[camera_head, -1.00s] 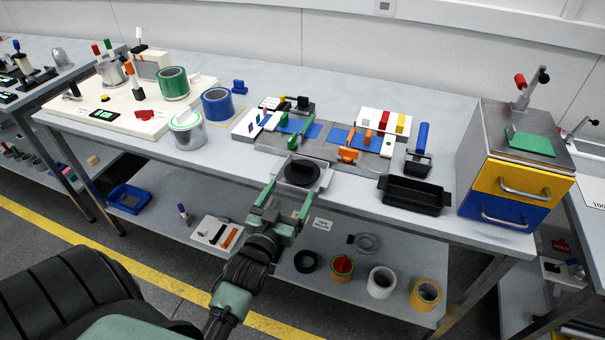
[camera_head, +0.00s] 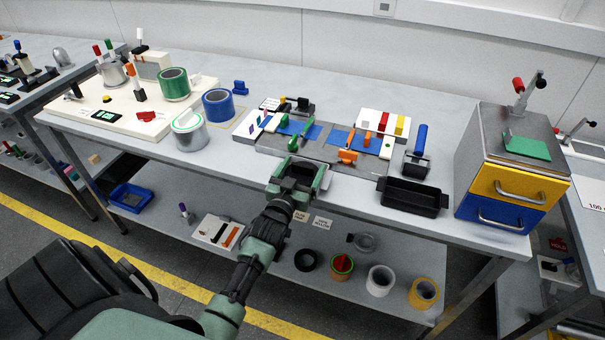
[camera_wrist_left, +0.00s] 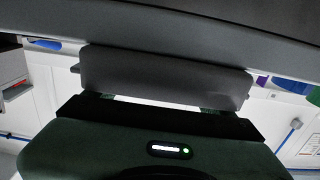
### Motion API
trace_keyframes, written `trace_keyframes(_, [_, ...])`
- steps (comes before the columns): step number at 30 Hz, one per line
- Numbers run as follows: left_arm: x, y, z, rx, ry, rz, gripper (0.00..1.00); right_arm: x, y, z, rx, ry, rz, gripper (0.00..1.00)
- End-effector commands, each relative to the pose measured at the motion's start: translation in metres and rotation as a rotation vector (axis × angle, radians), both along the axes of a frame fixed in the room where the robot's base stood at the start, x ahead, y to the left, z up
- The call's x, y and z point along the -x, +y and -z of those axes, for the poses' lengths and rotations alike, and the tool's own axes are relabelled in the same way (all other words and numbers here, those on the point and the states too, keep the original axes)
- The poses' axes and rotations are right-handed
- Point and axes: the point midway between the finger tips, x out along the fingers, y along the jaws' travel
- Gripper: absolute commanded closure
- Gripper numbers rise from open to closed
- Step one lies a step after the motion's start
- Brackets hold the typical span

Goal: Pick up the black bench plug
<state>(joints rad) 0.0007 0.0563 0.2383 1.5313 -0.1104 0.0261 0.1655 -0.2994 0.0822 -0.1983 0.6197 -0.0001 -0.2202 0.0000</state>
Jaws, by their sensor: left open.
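The black bench plug (camera_head: 305,168), a dark disc with a raised bar grip, sits at the front edge of the bench, partly hidden by my left gripper. My left gripper (camera_head: 301,174) is open, with its green fingers to either side of the plug. In the left wrist view a grey bar (camera_wrist_left: 165,77) that looks like the plug's grip stands close in front of the gripper, with a wide dark surface across the top. I cannot tell whether the fingers touch it. My right gripper is not in view.
A black tray (camera_head: 412,196) and a drawer unit (camera_head: 515,165) stand to the right. A grey fixture plate (camera_head: 335,151) with coloured parts lies behind. Tape rolls and a tin (camera_head: 189,133) stand to the left. A lower shelf holds several rolls.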

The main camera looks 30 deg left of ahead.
Motion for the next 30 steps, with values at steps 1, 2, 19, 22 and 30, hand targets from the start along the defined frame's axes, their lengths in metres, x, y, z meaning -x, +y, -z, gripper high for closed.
trace_keyframes(1, [0.0,0.0,0.0,0.0,0.0,0.0,0.16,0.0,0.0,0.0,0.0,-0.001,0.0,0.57])
trace_keyframes(2, [0.0,0.0,0.0,0.0,0.0,0.0,0.16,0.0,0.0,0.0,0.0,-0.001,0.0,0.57])
trace_keyframes(19, [0.001,0.0,-0.002,-0.001,0.0,0.0,0.75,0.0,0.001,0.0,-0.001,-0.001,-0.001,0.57])
trace_keyframes(22, [0.0,0.0,-0.008,-0.001,-0.001,0.0,0.75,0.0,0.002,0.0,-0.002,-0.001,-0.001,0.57])
trace_keyframes(30, [0.001,0.0,-0.064,-0.004,-0.007,0.001,0.75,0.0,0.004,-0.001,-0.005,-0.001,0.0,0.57])
